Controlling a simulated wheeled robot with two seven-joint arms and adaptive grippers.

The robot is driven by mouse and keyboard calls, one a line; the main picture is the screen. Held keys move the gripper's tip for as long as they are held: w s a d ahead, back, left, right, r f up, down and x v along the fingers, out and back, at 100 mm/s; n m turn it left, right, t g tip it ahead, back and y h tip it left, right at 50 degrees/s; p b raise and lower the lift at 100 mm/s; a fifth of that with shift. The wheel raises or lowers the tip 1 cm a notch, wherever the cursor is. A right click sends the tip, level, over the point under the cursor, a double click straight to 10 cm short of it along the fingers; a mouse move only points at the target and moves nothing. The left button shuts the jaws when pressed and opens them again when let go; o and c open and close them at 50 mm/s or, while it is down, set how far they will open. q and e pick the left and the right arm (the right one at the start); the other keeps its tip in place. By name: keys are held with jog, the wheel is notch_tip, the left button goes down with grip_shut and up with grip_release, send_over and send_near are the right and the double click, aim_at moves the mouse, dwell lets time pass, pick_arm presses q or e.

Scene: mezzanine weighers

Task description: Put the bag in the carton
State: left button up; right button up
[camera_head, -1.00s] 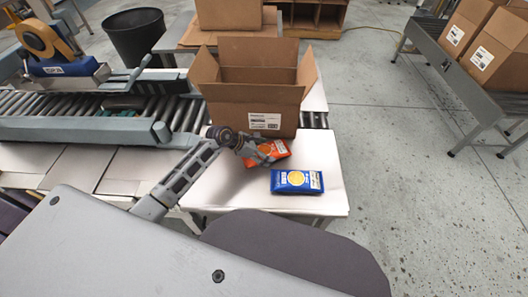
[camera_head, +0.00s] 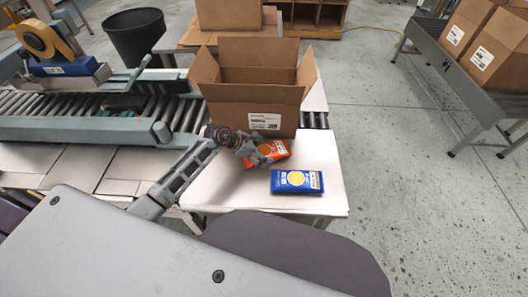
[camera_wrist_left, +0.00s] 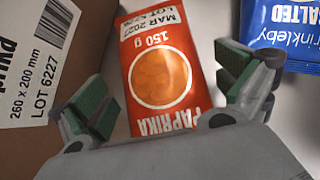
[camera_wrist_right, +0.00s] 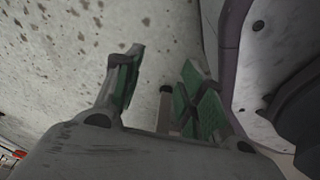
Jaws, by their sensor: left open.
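An orange-red paprika bag (camera_head: 274,149) lies flat on the white table in front of the carton; it also shows in the left wrist view (camera_wrist_left: 157,70). A blue bag marked salted (camera_head: 297,181) lies to its right, nearer the front edge, with a corner in the left wrist view (camera_wrist_left: 283,30). The open brown carton (camera_head: 250,103) stands behind them, flaps up. My left gripper (camera_head: 260,153) is open at the paprika bag; in the left wrist view its fingers (camera_wrist_left: 165,95) stand apart on either side of the bag. My right gripper (camera_wrist_right: 160,85) has its fingers apart, with only floor beyond.
A roller conveyor (camera_head: 80,104) with a tape dispenser (camera_head: 50,45) runs at the left. A black bin (camera_head: 137,36) stands behind it. More cartons (camera_head: 489,50) sit on a stand at the far right. Open floor lies right of the table.

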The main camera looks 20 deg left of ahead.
pick_arm(q)
jog(key=v, duration=1)
jog(key=shift+f+p, duration=0.1)
jog(key=shift+p, duration=0.3)
jog(key=shift+s+a+r, duration=0.25)
jog(key=shift+a+r, duration=0.05)
jog(key=shift+r, duration=0.2)
pick_arm(e)
jog(key=s, duration=0.1)
jog(key=s+d, duration=0.1)
jog(key=shift+s+f, duration=0.3)
jog(key=shift+w, duration=0.15)
